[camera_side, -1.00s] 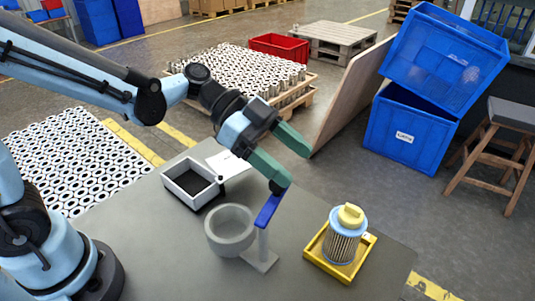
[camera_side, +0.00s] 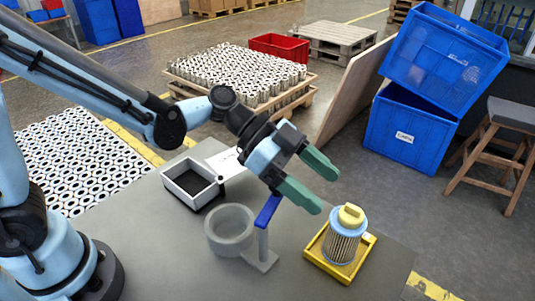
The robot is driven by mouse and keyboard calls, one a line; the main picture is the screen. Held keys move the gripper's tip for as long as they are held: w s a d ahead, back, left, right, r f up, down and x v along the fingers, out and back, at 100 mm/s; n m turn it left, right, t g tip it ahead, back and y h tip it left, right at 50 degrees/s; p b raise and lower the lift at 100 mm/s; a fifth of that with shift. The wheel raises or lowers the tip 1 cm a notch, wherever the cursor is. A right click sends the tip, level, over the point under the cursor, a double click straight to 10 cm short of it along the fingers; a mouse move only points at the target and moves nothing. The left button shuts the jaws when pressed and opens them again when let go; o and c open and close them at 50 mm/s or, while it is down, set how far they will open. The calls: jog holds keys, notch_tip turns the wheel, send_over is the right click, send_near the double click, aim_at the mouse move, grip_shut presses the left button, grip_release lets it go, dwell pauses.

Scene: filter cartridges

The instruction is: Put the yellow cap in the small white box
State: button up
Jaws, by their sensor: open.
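The yellow cap (camera_side: 351,215) sits on top of the upright filter cartridge (camera_side: 344,241), which has a light blue rim and stands in a yellow tray (camera_side: 318,258). The small white box (camera_side: 174,191) has a dark inside and is on the table at the left; I see nothing in it. My gripper (camera_side: 326,192) is open, with its two green fingers pointing down and right. It is above and to the left of the cap, apart from it, with nothing between the fingers.
A grey ring-shaped bowl (camera_side: 213,245) stands mid-table. Beside it is a stand with a blue top (camera_side: 268,210) and grey base (camera_side: 260,262), close below my fingers. A white paper (camera_side: 226,161) lies behind the box. The table's front right is clear.

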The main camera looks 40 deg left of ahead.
aim_at(350, 206)
jog(key=shift+w+x, duration=0.2)
jog(key=shift+x, duration=1.35)
jog(key=shift+w+x, duration=0.15)
jog(key=shift+x, duration=1.35)
jog(key=shift+r, duration=0.1)
jog(key=shift+c, duration=0.2)
jog(key=c, duration=1.1)
jog(key=shift+c, duration=0.3)
